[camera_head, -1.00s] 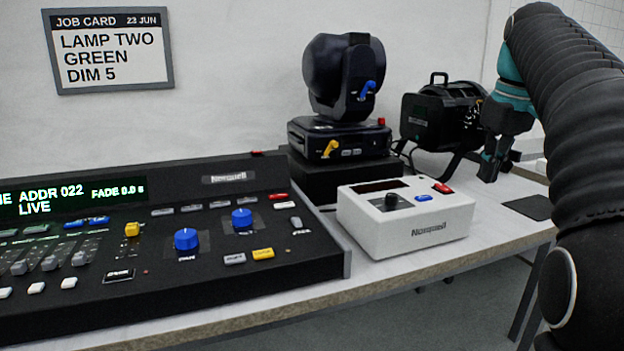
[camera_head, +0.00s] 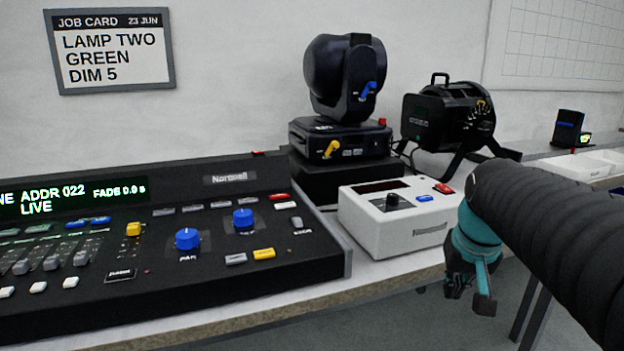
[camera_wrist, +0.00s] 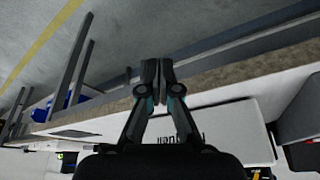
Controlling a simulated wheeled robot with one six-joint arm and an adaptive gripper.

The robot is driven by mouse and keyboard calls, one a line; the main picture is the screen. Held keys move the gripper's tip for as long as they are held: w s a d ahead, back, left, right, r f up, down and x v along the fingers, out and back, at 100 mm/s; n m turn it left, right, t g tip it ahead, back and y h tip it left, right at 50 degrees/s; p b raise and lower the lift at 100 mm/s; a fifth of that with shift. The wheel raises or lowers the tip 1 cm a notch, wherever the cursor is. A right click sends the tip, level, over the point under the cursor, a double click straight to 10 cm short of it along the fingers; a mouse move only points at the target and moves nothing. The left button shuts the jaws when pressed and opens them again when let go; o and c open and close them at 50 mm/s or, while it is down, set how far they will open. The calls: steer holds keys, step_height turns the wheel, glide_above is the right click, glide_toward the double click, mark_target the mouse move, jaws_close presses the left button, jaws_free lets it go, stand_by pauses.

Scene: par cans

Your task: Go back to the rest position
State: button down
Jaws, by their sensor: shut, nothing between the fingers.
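My gripper (camera_head: 471,291) hangs low at the right in the head view, in front of the table's front edge and to the right of the white Norxwell box (camera_head: 418,236). It is apart from everything on the table. In the wrist view the fingers (camera_wrist: 160,68) are together at their tips, with nothing between them. Behind them the wrist view shows the table edge and the white box (camera_wrist: 225,135), turned upside down. My dark arm comes in from the right and hides part of the table's right side.
A black lighting console (camera_head: 290,262) fills the left of the table (camera_head: 385,272). Behind stand a moving-head lamp (camera_head: 343,75) and a black par can (camera_head: 447,118). A job card (camera_head: 110,50) hangs on the wall. White trays (camera_head: 575,165) stand at the far right. Open floor shows below the table.

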steer(key=s+a+f+n, duration=0.1)
steer(key=s+a+f, duration=0.2)
steer(key=s, duration=0.4)
steer(key=s+a+f+n+t, duration=0.1)
steer(key=s+a+f, duration=0.3)
steer(key=s, duration=0.3)
steer(key=shift+s+a+f+t+y, duration=0.15)
steer(key=shift+s+a+t+y, duration=0.15)
steer(key=shift+a, duration=0.45)
